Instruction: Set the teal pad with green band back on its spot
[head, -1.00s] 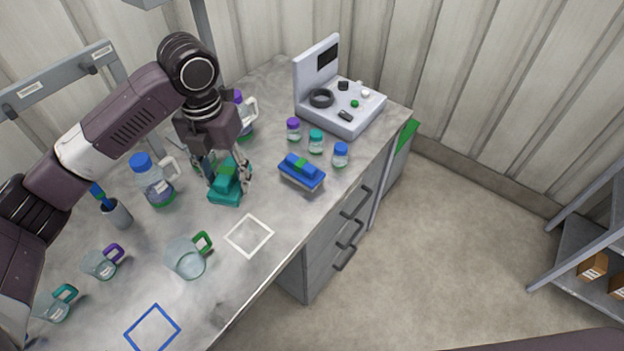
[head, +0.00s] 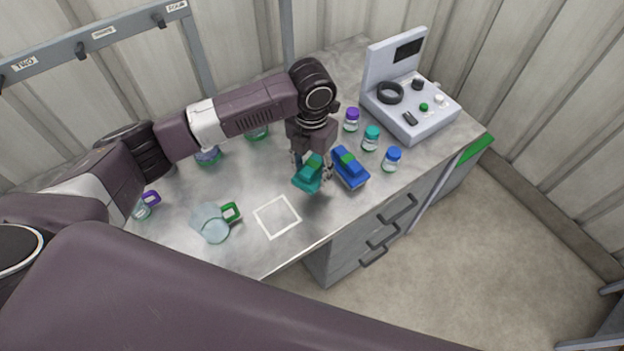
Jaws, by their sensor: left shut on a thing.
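The teal pad with green band (head: 307,176) is in the head view, held by my left gripper (head: 312,164). The gripper comes down from above and is shut on the pad, hiding part of it. A blue pad with a green band (head: 350,170) lies on the table just right of the teal pad, very close to it; I cannot tell if they touch. A white square outline (head: 277,216) on the tabletop lies below and left of the teal pad, and it is empty. My right gripper is not in view.
Small jars with purple (head: 352,114), teal (head: 371,133) and blue (head: 393,154) lids stand near a grey instrument (head: 412,100). The table's front edge runs close below the square.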

